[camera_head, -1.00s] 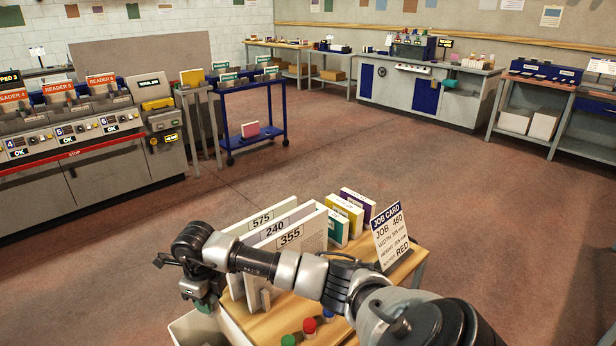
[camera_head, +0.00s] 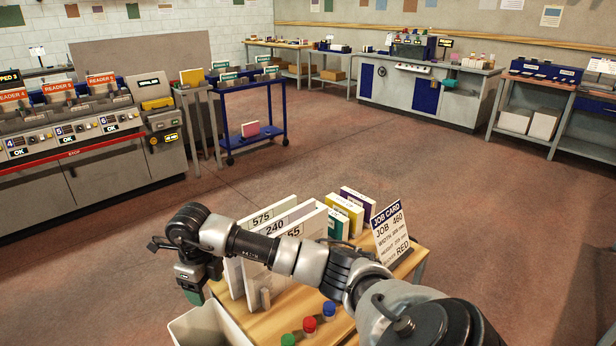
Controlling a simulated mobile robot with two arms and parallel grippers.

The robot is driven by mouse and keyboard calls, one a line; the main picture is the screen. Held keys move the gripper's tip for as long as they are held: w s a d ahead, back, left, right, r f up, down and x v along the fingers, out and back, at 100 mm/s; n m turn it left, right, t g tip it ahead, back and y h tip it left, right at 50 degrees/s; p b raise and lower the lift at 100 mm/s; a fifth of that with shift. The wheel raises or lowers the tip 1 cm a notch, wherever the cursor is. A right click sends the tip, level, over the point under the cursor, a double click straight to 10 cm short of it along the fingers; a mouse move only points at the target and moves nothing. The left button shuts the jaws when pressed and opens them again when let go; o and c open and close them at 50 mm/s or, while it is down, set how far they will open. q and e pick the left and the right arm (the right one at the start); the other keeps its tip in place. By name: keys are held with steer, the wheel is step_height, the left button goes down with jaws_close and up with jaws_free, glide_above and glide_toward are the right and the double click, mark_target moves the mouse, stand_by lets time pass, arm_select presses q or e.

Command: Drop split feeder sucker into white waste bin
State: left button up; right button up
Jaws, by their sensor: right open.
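The white waste bin (camera_head: 238,333) stands at the bottom of the view, left of the small wooden table, and is cut off by the lower edge. My right gripper (camera_head: 193,297) hangs at the end of my arm above the bin's back rim, pointing down. It is open. A dark green piece shows at its lower end; I cannot tell whether it is part of the gripper. I cannot make out the split feeder sucker, and most of the bin's inside is out of view. My left gripper is not in view.
The wooden table (camera_head: 275,322) holds white boards marked 575 and 240, several coloured books, a job card (camera_head: 391,232) and capped bottles, one red (camera_head: 309,326). My right arm crosses above it. A blue trolley (camera_head: 252,120) and machines stand farther back, with open floor between.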

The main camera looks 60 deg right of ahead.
step_height(320, 180, up, 7)
steer(key=shift+b, duration=0.35)
steer(key=shift+f, duration=0.1)
